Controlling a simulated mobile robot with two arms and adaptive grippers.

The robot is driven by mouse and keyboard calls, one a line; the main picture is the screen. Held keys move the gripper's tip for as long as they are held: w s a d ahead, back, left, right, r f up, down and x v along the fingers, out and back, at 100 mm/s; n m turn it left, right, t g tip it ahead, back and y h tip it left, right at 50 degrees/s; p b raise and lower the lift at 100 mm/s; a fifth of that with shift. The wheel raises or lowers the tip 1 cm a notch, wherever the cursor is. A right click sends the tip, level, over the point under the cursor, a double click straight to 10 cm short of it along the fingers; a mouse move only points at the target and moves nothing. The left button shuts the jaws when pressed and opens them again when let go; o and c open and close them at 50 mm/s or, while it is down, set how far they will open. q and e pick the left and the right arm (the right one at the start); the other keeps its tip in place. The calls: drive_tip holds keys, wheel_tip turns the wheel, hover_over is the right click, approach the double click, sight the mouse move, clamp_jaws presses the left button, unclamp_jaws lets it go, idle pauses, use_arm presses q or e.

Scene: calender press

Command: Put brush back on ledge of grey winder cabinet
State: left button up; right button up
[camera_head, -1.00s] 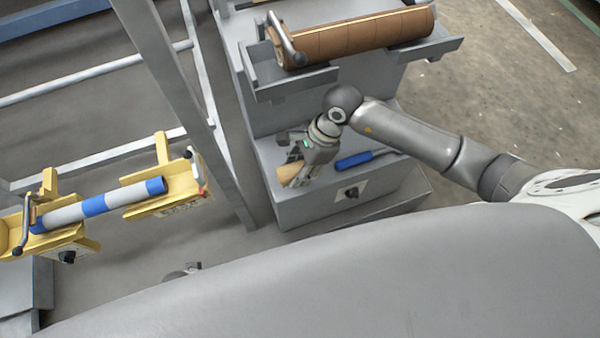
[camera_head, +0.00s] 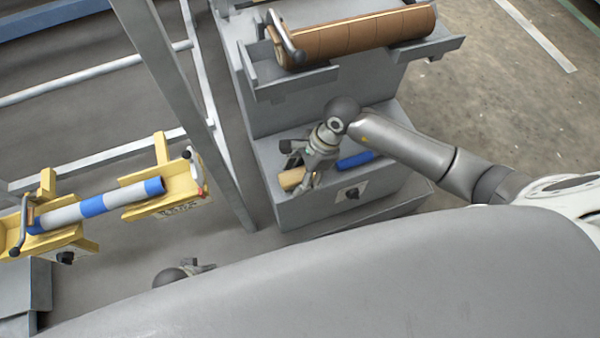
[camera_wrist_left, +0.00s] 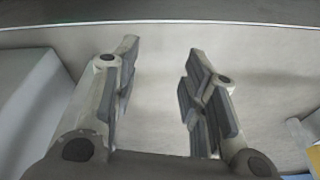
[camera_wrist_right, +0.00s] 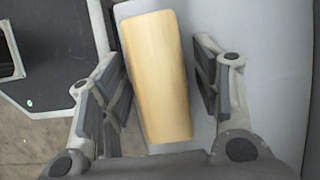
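The brush shows as a tan wooden block (camera_head: 291,179) on the ledge (camera_head: 300,208) of the grey winder cabinet (camera_head: 285,118), at its left end. In the right wrist view the wooden block (camera_wrist_right: 157,75) lies between the fingers of my right gripper (camera_wrist_right: 163,95). The fingers are open, with a gap on the right side and the left finger close to the wood. In the head view my right gripper (camera_head: 302,168) is at the ledge, over and beside the brush. My left gripper (camera_wrist_left: 160,95) is open and empty. Any bristles are hidden.
A blue-handled tool (camera_head: 356,160) lies on the ledge right of my right gripper. A brown roll (camera_head: 360,38) sits in the cradle above. A blue-and-grey roller (camera_head: 100,205) rests on yellow brackets at left. A grey post (camera_head: 175,75) stands left of the cabinet.

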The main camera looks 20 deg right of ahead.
drive_tip(key=shift+r, duration=0.1)
use_arm(q)
drive_tip(key=f, duration=0.1)
drive_tip(key=s+f+p, duration=0.1)
drive_tip(key=f, duration=0.1)
drive_tip(key=s+f, duration=0.1)
drive_tip(key=shift+a+f, duration=0.15)
drive_tip(key=shift+f, duration=0.2)
use_arm(e)
drive_tip(key=v, duration=1.2)
use_arm(q)
drive_tip(key=shift+s, duration=0.1)
use_arm(e)
drive_tip(key=shift+a, duration=0.1)
